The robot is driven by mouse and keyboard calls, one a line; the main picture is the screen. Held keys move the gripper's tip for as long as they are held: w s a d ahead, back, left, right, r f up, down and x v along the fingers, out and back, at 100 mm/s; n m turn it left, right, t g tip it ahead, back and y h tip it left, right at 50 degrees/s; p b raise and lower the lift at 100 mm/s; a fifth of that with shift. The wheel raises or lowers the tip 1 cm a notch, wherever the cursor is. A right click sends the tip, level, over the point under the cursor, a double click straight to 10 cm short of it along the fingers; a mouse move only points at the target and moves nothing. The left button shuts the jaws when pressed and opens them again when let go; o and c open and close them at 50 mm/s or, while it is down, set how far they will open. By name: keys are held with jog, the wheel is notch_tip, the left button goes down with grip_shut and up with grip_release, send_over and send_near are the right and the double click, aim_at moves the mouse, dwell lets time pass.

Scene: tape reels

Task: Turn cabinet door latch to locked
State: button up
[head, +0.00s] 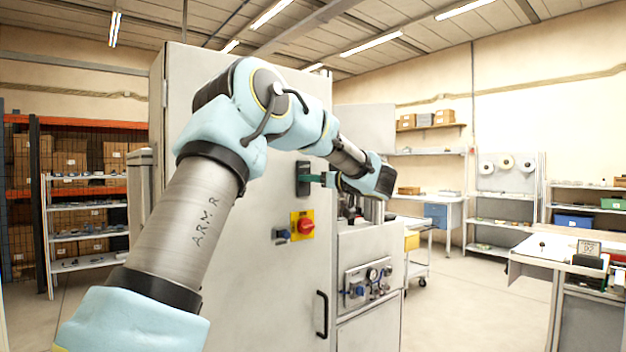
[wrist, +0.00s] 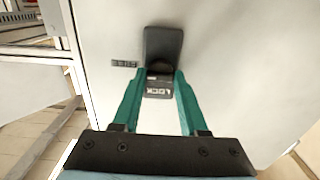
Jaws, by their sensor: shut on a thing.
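The cabinet door (head: 240,215) is a tall pale grey panel. Its dark latch (head: 303,187) sits on it at about mid height, and my gripper (head: 318,178) reaches it from the right. In the wrist view, the black latch (wrist: 163,42) lies straight ahead, with my gripper's teal fingers (wrist: 162,76) on either side of its lower end. The jaws are shut on the latch. A dark label reading LOCK (wrist: 158,91) shows between the fingers, and a smaller label (wrist: 124,63) is to the left. The gripped part is partly hidden, so its exact turn is hard to tell.
A red knob on a yellow plate (head: 303,226), a small blue-black switch (head: 282,236) and a black door handle (head: 322,314) are below the latch. A machine panel with gauges (head: 367,284) stands close on the right. Open floor lies further right.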

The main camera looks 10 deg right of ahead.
grip_shut()
jog(key=shift+f+n+b, duration=0.1)
jog(key=shift+n+b, duration=0.2)
jog(key=shift+b, duration=0.05)
jog(key=shift+a+f+n+b, duration=0.1)
jog(key=shift+n+b, duration=7.95)
jog(key=shift+n, duration=0.55)
